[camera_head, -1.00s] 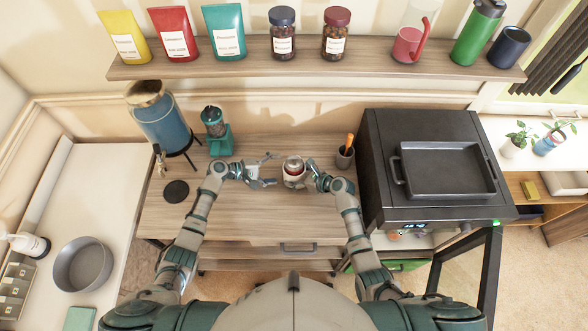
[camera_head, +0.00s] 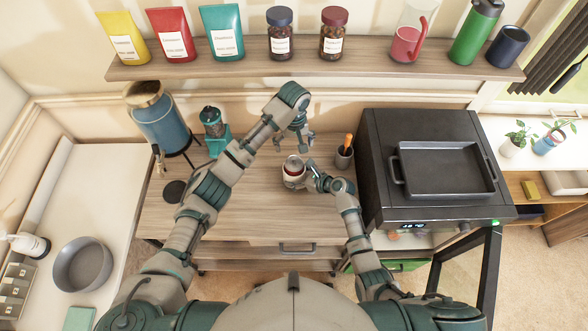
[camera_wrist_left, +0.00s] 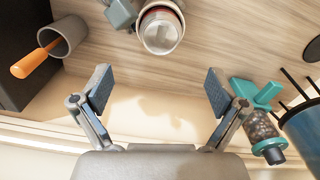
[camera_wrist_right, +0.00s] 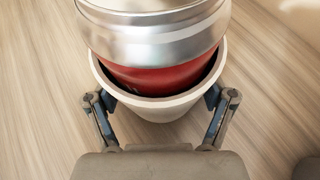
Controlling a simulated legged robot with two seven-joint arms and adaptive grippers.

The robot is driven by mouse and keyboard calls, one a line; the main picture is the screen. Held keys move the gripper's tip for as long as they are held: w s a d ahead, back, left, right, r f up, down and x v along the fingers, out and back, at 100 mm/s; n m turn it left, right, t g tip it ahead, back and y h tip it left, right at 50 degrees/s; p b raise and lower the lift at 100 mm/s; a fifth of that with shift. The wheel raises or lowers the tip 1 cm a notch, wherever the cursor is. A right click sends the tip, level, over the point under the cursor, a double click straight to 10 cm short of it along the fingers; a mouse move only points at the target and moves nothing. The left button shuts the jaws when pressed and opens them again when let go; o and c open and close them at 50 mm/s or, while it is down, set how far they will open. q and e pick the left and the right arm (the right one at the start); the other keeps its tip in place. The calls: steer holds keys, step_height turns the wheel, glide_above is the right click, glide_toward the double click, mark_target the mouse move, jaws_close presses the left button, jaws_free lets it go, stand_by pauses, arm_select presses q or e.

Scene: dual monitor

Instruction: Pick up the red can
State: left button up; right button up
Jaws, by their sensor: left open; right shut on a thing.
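The red can (camera_head: 293,163) with a silver top sits inside a white cup (camera_head: 293,182) on the wooden table. In the right wrist view the can (camera_wrist_right: 160,75) stands in the cup (camera_wrist_right: 160,105), its lower part hidden by the cup. My right gripper (camera_head: 312,181) is shut on the cup, one finger on each side of its outer wall. My left gripper (camera_head: 303,140) is open and empty, raised above and behind the can and pointing down. In the left wrist view its fingers (camera_wrist_left: 160,92) are spread, with the can (camera_wrist_left: 160,28) beyond them.
A dark oven with a tray (camera_head: 447,170) stands to the right. A small cup with an orange-handled tool (camera_head: 344,158) is between it and the can. A green grinder (camera_head: 213,128) and blue dispenser (camera_head: 158,120) stand left. A shelf (camera_head: 360,67) runs above. The table front is clear.

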mark_target(293, 159)
arm_select(q)
steer(key=f, duration=0.6)
steer(key=shift+a+f, duration=0.1)
steer(key=shift+a, duration=0.2)
arm_select(e)
steer(key=shift+w+a, duration=0.1)
steer(key=shift+a, duration=0.1)
arm_select(q)
step_height(293, 159, down, 5)
steer(key=shift+w, duration=0.15)
arm_select(e)
steer(key=shift+d, duration=0.1)
arm_select(q)
steer(key=shift+d, duration=0.1)
steer(key=c, duration=1.6)
arm_select(e)
steer(key=shift+r, duration=0.1)
arm_select(q)
steer(key=shift+o, duration=0.2)
step_height(293, 159, up, 10)
steer(key=shift+r, duration=0.1)
arm_select(e)
steer(key=o, duration=0.7)
